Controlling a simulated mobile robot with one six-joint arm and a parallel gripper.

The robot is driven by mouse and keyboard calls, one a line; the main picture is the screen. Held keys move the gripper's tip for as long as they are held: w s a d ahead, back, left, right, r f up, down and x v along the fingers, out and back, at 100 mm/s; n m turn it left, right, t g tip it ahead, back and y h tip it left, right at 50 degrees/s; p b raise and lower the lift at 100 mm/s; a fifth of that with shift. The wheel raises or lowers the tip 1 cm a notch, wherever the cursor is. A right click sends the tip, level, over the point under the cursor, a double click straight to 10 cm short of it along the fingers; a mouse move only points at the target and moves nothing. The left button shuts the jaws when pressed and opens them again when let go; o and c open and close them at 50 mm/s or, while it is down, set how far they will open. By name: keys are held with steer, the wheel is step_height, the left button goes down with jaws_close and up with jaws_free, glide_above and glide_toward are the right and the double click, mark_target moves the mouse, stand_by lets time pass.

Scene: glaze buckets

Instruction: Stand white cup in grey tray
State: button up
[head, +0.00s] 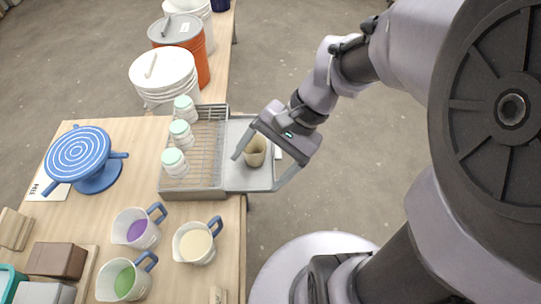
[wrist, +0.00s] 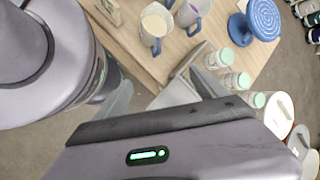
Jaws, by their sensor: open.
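A small cream-tan cup (head: 254,154) appears to stand upright in the light grey tray (head: 236,181) at the right of the table. It is the only loose cup there, and its colour looks tan rather than pure white. My gripper (head: 256,172) is open above the tray, with one finger on each side of the cup; I cannot tell whether either touches it. In the wrist view my open gripper (wrist: 160,78) shows part of the grey tray (wrist: 182,92) between its fingers, and the cup is hidden.
A wire rack (head: 205,150) with three white, mint-topped pots (head: 174,163) adjoins the tray on the left. Handled jugs of purple (head: 137,229), cream (head: 194,243) and green (head: 123,281) glaze stand in front. A blue turntable (head: 78,155) is left; buckets (head: 165,78) stand behind.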

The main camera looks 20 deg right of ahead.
steer(key=s+r+n+t+h, duration=0.4)
steer(key=r+n+t, duration=0.1)
steer(key=r, duration=0.2)
steer(key=shift+s+d+r+t, duration=0.15)
steer(key=shift+d+r+t, duration=0.1)
steer(key=shift+r+t, duration=0.1)
stand_by(0.8)
